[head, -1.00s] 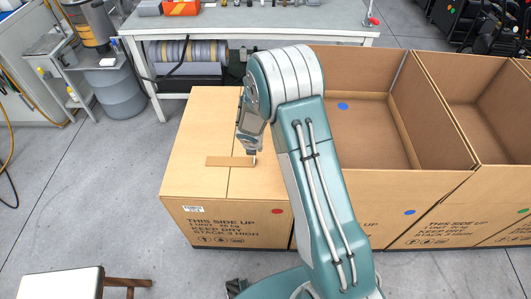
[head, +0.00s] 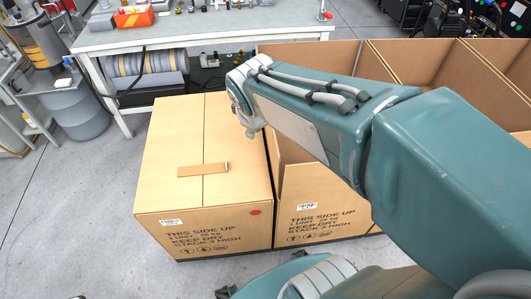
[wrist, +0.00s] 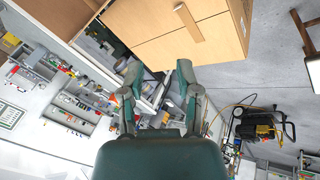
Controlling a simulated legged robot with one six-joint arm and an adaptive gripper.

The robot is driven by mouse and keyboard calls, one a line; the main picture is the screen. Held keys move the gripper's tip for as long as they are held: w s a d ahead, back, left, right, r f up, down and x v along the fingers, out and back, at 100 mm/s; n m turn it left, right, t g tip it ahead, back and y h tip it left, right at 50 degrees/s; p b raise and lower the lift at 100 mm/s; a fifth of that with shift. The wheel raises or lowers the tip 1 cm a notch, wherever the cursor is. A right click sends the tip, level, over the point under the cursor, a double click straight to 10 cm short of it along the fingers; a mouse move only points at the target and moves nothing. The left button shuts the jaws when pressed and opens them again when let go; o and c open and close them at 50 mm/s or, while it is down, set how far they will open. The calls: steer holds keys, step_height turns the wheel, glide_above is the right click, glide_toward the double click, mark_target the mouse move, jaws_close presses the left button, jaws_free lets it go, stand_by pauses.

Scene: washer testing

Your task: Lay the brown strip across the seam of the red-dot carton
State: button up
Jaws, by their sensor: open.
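The red-dot carton (head: 160,205) stands closed on the floor, with a red dot (head: 255,212) on its front face. The brown strip (head: 203,170) lies flat on its top, crossing the centre seam, with a small pale end at its right. The strip also shows in the wrist view (wrist: 189,22), on the carton (wrist: 220,42) near the top edge. My gripper (wrist: 160,72) is open, with nothing between its fingers, and is apart from the strip. In the head view my wrist is right of the carton's top, and the fingertips cannot be made out.
Open cartons (head: 400,60) stand in a row to the right, partly hidden by my arm. A workbench (head: 200,36) with tools is behind, with a grey drum (head: 80,110) at its left. The floor left of the carton is clear.

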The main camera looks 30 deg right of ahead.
steer(key=s+a+r+m+y, duration=0.1)
steer(key=s+m, duration=0.2)
steer(key=s, duration=0.2)
steer(key=s+a+r+m+y, duration=0.1)
steer(key=s+m, duration=0.3)
steer(key=s, duration=0.2)
steer(key=shift+s+a+r+m, duration=0.2)
steer(key=shift+a+r+m, duration=0.05)
steer(key=shift+a+m, duration=0.05)
stand_by(0.5)
